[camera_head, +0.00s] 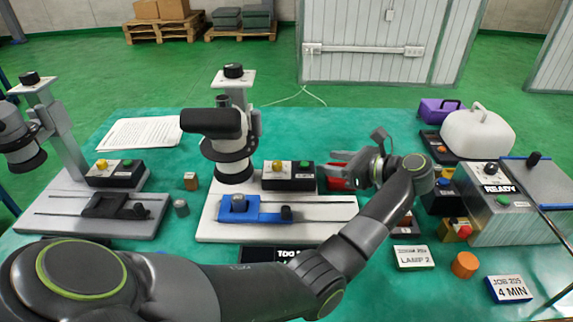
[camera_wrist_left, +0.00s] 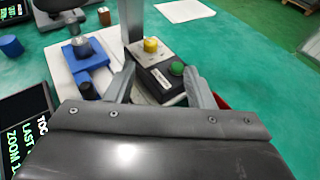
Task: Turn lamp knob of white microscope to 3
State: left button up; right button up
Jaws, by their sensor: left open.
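The white microscope (camera_head: 232,148) stands mid-table with a black head, a white base and a blue stage (camera_head: 262,212); the blue stage also shows in the left wrist view (camera_wrist_left: 84,56). Its black control box (camera_head: 290,180) carries a yellow knob (camera_head: 278,166) and a green knob (camera_head: 304,166). I cannot tell which is the lamp knob or read a setting. My left gripper (camera_head: 334,172) is open and empty, just right of the box. In the left wrist view, the box (camera_wrist_left: 158,78) lies beyond and between the open fingertips (camera_wrist_left: 160,80). My right gripper is out of view.
A grey microscope (camera_head: 60,140) with a similar box stands left. A dark display (camera_head: 262,254) is partly hidden by my left arm. A card reading LAMP 2 (camera_head: 413,257), an orange cylinder (camera_head: 465,265) and a machine reading READY (camera_head: 500,215) are right. Paper (camera_head: 152,133) lies back left.

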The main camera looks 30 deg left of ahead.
aim_at(279, 165)
pick_arm(q)
jog(key=shift+n+g+h, duration=0.3)
jog(key=shift+g, duration=0.3)
jog(key=p+x, duration=0.1)
jog(key=x, duration=0.4)
jog(key=p+x, duration=0.1)
jog(key=x, duration=0.4)
jog(key=f+p+x, duration=0.1)
jog(key=p+x, duration=0.1)
jog(key=x, duration=0.3)
jog(key=shift+s+d, duration=0.15)
jog(key=shift+s, duration=0.05)
jog(key=shift+a+f, duration=0.25)
jog(key=shift+a, duration=0.25)
jog(key=c, duration=1)
jog(key=shift+t, duration=0.3)
